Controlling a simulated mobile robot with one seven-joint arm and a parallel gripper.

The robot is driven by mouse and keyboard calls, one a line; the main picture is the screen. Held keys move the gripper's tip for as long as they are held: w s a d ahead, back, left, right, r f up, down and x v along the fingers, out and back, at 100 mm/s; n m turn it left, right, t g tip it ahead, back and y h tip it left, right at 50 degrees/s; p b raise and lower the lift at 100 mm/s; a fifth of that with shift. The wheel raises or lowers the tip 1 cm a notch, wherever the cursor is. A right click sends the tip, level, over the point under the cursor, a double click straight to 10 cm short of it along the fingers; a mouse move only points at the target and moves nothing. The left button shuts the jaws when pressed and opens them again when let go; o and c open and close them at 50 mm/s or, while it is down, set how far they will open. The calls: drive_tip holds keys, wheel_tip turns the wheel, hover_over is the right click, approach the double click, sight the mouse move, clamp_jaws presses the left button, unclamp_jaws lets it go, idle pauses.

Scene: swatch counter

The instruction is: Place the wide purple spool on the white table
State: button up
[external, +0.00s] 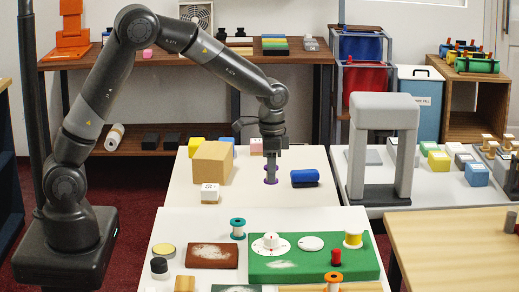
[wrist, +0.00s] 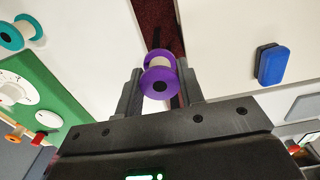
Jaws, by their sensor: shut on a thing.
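My gripper (external: 271,158) is shut on the purple spool (external: 271,181), which hangs below the jaws in the external view. In the wrist view the purple spool (wrist: 158,84), with a pale core between purple flanges, sits between the two fingers (wrist: 158,90). Two white tabletops show in the external view: a front one (external: 180,222) and one behind it (external: 335,195). The spool appears over the front part of the rear one, and whether it touches is not clear. The wrist view shows a dark red floor gap between white surfaces beyond the spool.
The front table bears a teal spool (external: 237,229) and a green board (external: 350,262). A grey arch (external: 384,110) rises at the right.

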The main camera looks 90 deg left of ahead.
drive_tip(key=s+a+n, duration=0.2)
drive_tip(key=s+a, duration=0.4)
drive_tip(key=a, duration=0.6)
hover_over(242, 183)
drive_tip(key=f, duration=0.6)
drive_tip(key=shift+w+d+f, duration=0.1)
drive_tip(key=shift+d+f, duration=0.1)
drive_tip(key=shift+f, duration=0.1)
drive_tip(key=shift+a+f, duration=0.25)
drive_tip(key=shift+f, duration=1.9)
drive_tip(key=o, duration=0.9)
drive_tip(key=shift+f, duration=0.15)
drive_tip(key=shift+o, duration=0.3)
wheel_tip(242, 183, up, 12)
drive_tip(key=shift+r, duration=0.2)
